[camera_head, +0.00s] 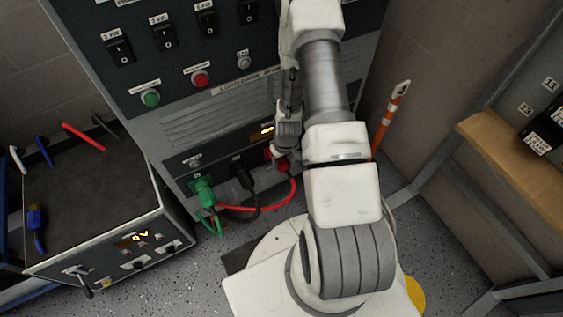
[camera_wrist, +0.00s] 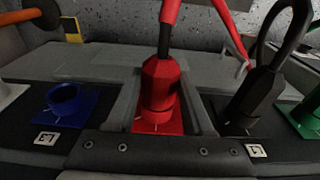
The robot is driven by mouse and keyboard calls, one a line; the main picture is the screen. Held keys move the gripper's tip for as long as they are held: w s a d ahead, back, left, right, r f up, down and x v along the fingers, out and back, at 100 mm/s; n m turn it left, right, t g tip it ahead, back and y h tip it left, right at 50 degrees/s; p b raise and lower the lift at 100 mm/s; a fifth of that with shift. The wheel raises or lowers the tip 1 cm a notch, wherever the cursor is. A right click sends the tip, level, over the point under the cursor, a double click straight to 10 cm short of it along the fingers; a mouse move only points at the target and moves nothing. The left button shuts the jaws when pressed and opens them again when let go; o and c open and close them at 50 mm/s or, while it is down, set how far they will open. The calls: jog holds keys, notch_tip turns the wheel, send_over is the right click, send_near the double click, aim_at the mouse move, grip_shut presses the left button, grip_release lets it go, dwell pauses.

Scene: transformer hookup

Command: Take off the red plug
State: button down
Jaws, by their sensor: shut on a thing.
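The red plug (camera_wrist: 162,88) stands in its red socket plate (camera_wrist: 150,126) in the middle of the wrist view, with a red cable rising from its top. My gripper (camera_wrist: 164,108) has one finger on each side of the plug and is shut on it. In the head view my gripper (camera_head: 283,150) is at the lower front of the cabinet, partly hidden by my arm. Only a little of the red plug (camera_head: 272,157) shows there. The plug looks seated against its plate.
A black plug (camera_wrist: 256,94) is close to the right finger, with a green one (camera_wrist: 308,112) beyond. An empty blue socket (camera_wrist: 66,102) is on the left. A dark-topped unit (camera_head: 85,190) stands left of the cabinet. Red, black and green cables hang near the floor.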

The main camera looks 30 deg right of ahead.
jog(key=shift+a+f, duration=0.1)
jog(key=shift+s+a+h, duration=0.1)
jog(key=shift+h, duration=0.9)
jog(key=shift+h+b, duration=0.4)
jog(key=shift+h, duration=0.7)
jog(key=shift+f+h, duration=0.1)
jog(key=shift+h, duration=0.2)
jog(key=shift+h+b, duration=0.4)
jog(key=shift+h, duration=0.4)
jog(key=shift+h, duration=0.3)
